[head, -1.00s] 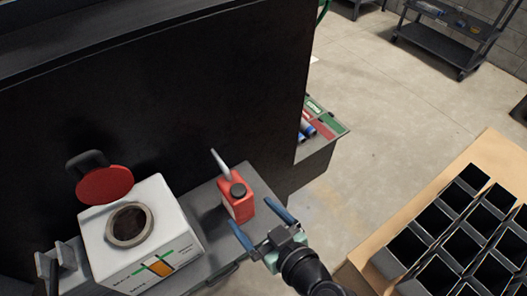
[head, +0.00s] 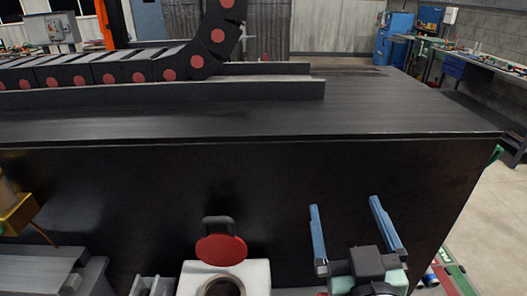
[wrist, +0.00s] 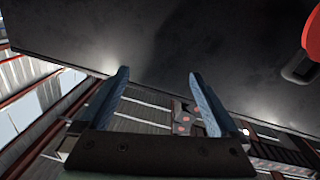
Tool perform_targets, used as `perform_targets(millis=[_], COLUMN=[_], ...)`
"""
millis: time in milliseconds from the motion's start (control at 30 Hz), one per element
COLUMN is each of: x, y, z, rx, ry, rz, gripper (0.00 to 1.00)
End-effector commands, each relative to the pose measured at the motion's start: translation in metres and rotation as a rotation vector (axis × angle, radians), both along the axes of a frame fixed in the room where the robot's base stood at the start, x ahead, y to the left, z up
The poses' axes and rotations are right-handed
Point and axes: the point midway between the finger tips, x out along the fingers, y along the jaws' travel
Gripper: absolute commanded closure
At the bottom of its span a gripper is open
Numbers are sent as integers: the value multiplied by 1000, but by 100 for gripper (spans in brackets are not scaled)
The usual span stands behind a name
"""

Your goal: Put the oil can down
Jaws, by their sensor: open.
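My gripper (head: 345,203) is open and empty, its two blue fingers pointing up in front of the black side panel. In the wrist view my gripper (wrist: 159,74) also has nothing between its fingers. The red oil can is in neither current view. A second ago it stood upright on the grey shelf, apart from my fingers.
The black panel (head: 130,190) rises behind, under a wide dark top (head: 400,110) bearing the drag chain (head: 120,69).

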Motion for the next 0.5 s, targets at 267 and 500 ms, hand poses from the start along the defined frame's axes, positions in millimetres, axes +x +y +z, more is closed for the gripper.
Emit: perform_targets(millis=[267,500], x=[-26,-75], y=[94,121], z=[243,318], rx=[73,167], ry=[-569,-797], rz=[72,124], gripper=[3,3])
